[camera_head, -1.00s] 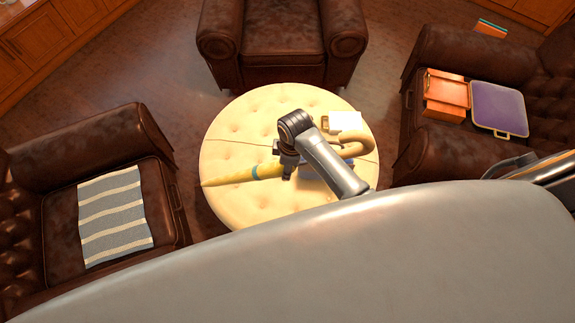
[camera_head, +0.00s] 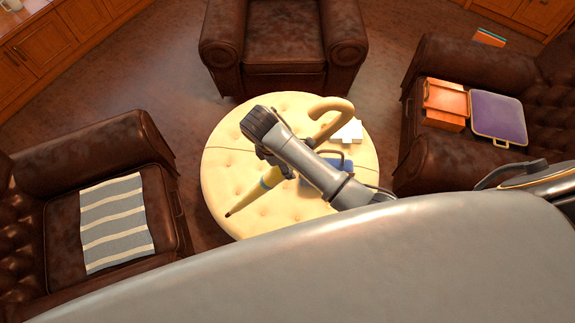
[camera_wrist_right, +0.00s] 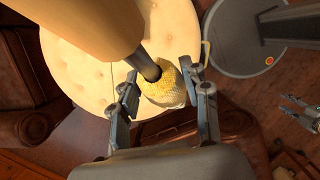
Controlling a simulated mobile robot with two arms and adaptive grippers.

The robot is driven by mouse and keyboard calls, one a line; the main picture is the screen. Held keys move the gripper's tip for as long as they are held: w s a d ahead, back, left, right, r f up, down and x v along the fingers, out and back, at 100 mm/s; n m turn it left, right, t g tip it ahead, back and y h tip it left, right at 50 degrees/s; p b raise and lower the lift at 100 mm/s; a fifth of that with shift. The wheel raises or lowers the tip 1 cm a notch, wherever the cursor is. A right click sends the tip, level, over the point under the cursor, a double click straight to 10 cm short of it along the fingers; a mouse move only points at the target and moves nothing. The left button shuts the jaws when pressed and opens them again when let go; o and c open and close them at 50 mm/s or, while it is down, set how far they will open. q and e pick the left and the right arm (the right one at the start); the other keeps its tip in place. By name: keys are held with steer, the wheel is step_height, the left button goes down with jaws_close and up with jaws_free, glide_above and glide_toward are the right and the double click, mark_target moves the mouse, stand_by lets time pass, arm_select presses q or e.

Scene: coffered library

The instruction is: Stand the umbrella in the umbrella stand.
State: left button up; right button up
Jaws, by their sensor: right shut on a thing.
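The yellow umbrella (camera_head: 246,195) with a hooked tan handle (camera_head: 333,104) is over the round cream tufted ottoman (camera_head: 222,150). It is tilted across the head view, with its dark tip at lower left and its hook at upper right. My right gripper (camera_head: 270,165) is shut on it near its middle; the arm hides part of it. In the right wrist view, yellow cloth (camera_wrist_right: 168,88) shows between the fingers. A small gripper, apparently my left (camera_wrist_right: 300,106), is at the right edge of that view; its jaws are unclear. No umbrella stand is in view.
A white item (camera_head: 350,132) and a blue item (camera_head: 340,164) lie on the ottoman. Leather armchairs surround it. The left one bears a striped blanket (camera_head: 113,222); the right one bears an orange box (camera_head: 444,102) and a purple case (camera_head: 498,117). Wooden floor shows between them.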

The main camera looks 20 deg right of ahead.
steer(key=shift+a+r+n+t+h, duration=0.1)
steer(key=shift+r+n+t+h, duration=0.1)
steer(key=shift+r+n+h, duration=0.55)
steer(key=shift+r+n+t+h, duration=0.25)
steer(key=shift+r+h, duration=0.2)
steer(key=shift+r, duration=0.65)
steer(key=shift+w+a+r+n+h, duration=0.1)
steer(key=shift+a+r+n+h, duration=0.2)
steer(key=shift+r, duration=0.15)
steer(key=shift+s+d+r+h, duration=0.2)
steer(key=shift+r+h, duration=0.1)
steer(key=shift+r, duration=0.05)
steer(key=shift+r+n+t+h, duration=1.25)
steer(key=shift+r+n+h, duration=0.05)
steer(key=shift+r, duration=0.45)
